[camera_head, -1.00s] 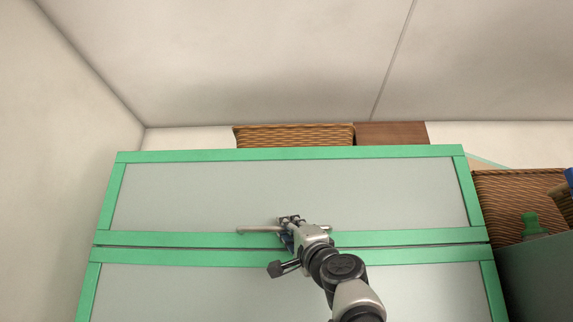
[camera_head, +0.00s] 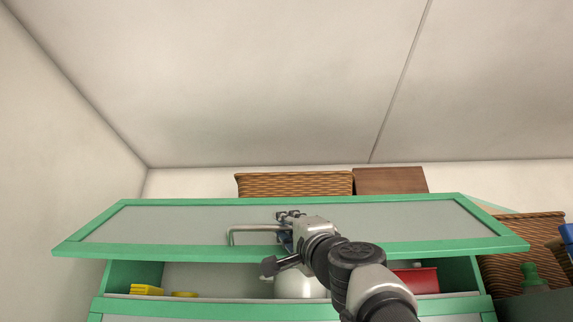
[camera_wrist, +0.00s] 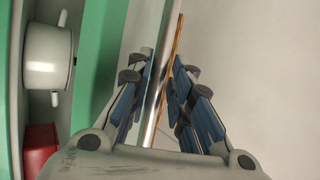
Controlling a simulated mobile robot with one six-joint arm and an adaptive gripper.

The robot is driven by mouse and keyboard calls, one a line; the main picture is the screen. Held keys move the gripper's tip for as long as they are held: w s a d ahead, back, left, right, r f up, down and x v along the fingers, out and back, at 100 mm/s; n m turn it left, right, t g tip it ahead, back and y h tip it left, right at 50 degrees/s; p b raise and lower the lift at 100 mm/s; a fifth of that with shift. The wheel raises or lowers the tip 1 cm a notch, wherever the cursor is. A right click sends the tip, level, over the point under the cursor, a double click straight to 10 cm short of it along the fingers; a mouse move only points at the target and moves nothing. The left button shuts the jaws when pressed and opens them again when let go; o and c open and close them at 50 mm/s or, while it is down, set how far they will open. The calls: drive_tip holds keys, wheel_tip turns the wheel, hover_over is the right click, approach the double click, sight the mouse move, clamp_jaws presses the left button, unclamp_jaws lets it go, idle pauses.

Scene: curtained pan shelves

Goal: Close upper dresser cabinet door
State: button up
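The upper cabinet door (camera_head: 160,222) is a wide grey panel with a green frame. In the head view it is swung up and outward from its top edge, with an open gap below it. Its metal bar handle (camera_head: 240,228) is near the lower edge. My gripper (camera_head: 288,215) is at the handle's right part. My arm hides part of the door and the opening.
Inside the opening are a white pot (camera_head: 298,287), a red container (camera_head: 420,281) and yellow items (camera_head: 146,290). A wicker basket (camera_head: 295,184) and a brown box (camera_head: 390,180) stand on top. Another basket (camera_head: 525,245) is at right, beside a green bottle (camera_head: 530,274). A wall bounds the left.

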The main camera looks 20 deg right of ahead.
drive_tip(key=s+r+m+g+h+p, duration=0.1)
drive_tip(key=r+p, duration=0.5)
drive_tip(key=p, duration=0.7)
drive_tip(key=s+a+r+m+g+h+p, duration=0.1)
drive_tip(key=s+r+g+p, duration=0.3)
drive_tip(key=p, duration=0.9)
wheel_tip(320, 180, up, 3)
drive_tip(key=shift+a+r+m, duration=0.2)
drive_tip(key=shift+a+m, duration=0.1)
drive_tip(key=shift+m, duration=0.5)
drive_tip(key=shift+g, duration=0.3)
